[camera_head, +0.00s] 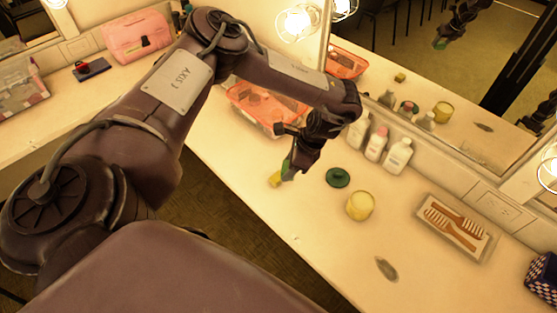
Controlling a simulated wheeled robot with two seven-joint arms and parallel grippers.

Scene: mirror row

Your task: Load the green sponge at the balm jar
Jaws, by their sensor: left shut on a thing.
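My left gripper (294,160) points down over the counter and is shut on a small green sponge (287,171). The sponge shows only in part below the fingers. A low round dark green jar (338,178) stands on the counter to the right of the sponge, apart from it. A wider yellow jar (360,206) stands further right and nearer the front. I cannot tell from the picture which of the two is the balm jar. My right gripper is not in view.
A yellow block (275,180) lies just left of the green sponge. An orange tray (262,108) and several white bottles (398,155) stand along the mirror. A tray with brown combs (455,229) lies to the right. A grey oval thing (386,269) lies near the front.

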